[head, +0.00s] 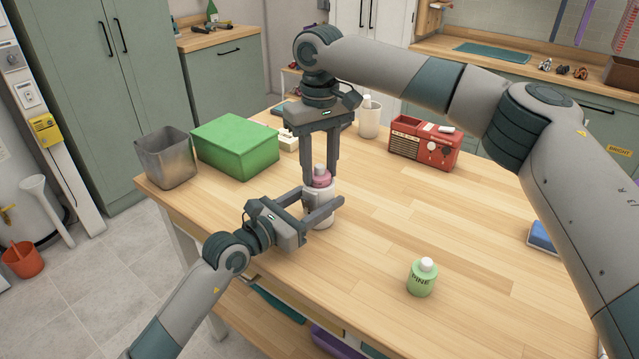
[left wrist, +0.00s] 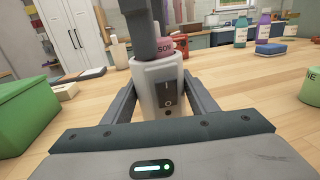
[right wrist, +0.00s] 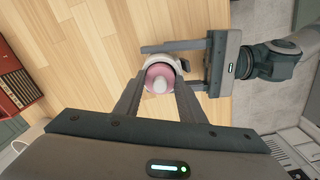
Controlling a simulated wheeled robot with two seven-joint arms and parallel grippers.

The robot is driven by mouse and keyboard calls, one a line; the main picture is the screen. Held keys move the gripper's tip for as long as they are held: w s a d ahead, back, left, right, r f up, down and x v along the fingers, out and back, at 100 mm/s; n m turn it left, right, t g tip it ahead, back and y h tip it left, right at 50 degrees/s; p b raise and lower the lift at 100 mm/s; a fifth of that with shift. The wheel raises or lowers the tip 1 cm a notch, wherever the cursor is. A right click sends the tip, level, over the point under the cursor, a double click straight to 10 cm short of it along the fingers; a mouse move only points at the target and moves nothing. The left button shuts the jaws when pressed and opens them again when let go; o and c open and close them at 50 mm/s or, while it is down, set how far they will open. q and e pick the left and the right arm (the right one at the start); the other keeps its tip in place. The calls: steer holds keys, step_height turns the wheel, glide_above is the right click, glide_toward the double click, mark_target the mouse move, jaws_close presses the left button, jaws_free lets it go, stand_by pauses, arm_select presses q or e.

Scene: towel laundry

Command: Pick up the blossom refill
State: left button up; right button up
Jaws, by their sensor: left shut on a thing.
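The blossom refill, a pink bottle (head: 321,178) with a pale cap, stands upright in the top of a white dispenser (head: 322,215) on the wooden table. Part of its label shows in the left wrist view (left wrist: 166,45). My left gripper (head: 323,198) is shut on the dispenser from the side, with a finger along each side; a switch shows on the dispenser's face (left wrist: 168,92). My right gripper (head: 319,181) points down from above, open, with one finger on each side of the pink bottle, seen from above in the right wrist view (right wrist: 160,77). Whether the fingers touch it is unclear.
A green PINE bottle (head: 422,279) stands front right. A green box (head: 235,145) and a metal bin (head: 167,158) stand at the left. A red radio (head: 424,143) and a white container (head: 370,120) stand behind. A blue sponge (head: 542,236) lies at the right edge.

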mark_target(320, 166)
steer(key=shift+r, duration=0.1)
step_height(320, 166, up, 10)
steer(key=shift+f, duration=0.1)
stand_by(0.6)
arm_select(q)
steer(key=o, duration=1.3)
steer(key=v, duration=1.2)
